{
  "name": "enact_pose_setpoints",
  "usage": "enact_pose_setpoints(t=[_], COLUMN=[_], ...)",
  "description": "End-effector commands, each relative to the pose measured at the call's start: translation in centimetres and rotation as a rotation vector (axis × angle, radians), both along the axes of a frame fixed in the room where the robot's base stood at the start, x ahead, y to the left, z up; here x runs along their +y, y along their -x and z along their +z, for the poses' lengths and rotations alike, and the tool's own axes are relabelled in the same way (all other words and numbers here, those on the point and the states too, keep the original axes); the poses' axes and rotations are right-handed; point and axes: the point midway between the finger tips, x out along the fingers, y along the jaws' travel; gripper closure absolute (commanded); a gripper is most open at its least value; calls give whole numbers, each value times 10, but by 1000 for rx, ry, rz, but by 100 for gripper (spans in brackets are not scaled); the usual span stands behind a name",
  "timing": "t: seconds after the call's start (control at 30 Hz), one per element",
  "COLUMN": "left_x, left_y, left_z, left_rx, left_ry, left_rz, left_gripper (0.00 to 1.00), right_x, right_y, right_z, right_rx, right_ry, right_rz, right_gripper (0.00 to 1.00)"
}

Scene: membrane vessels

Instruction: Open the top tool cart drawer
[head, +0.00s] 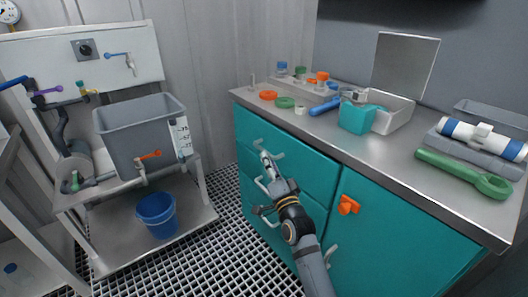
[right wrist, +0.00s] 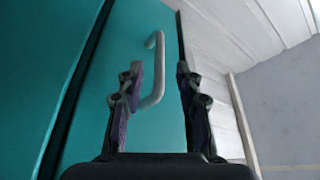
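The teal tool cart (head: 345,240) stands at the right with a steel top. Its top drawer (head: 310,172) looks closed, flush with the front. A pale bar handle (head: 277,156) is on that drawer. My right gripper (head: 267,172) reaches up to the drawer front at the handle and partly covers it. In the right wrist view, the handle (right wrist: 153,75) shows between the two fingers of my right gripper (right wrist: 158,82). The fingers are apart, and the left one appears near the bar. I cannot tell whether they touch it. My left gripper is not in view.
An orange latch (head: 348,205) sticks out from the cart's cabinet door. A green wrench (head: 465,175) and a teal box (head: 357,117) lie on the cart top. A grey tank (head: 140,135) and a blue bucket (head: 157,215) stand on a rack at the left. Grated floor (head: 225,250) lies between.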

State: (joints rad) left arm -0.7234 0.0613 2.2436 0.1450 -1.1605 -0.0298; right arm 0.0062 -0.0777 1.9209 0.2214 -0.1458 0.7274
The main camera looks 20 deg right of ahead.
Motion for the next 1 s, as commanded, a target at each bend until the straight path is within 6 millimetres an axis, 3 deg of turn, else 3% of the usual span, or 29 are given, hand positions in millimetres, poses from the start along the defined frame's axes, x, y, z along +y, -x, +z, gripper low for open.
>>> enact_pose_setpoints(t=[0.1,0.23,0.6,0.87,1.0], left_x=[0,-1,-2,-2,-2], left_y=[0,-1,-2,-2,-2], left_z=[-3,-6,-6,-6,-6], left_rx=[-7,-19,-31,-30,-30], left_ry=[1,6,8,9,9], left_rz=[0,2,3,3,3], left_gripper=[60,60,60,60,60], right_x=[0,1,1,1,1], right_y=[-24,-42,-52,-51,-51], right_z=[5,7,10,10,10], right_rx=[-1,1,1,2,2], right_ry=[2,1,1,1,1], right_rz=[0,0,0,0,0], right_gripper=[64,64,64,97,100])
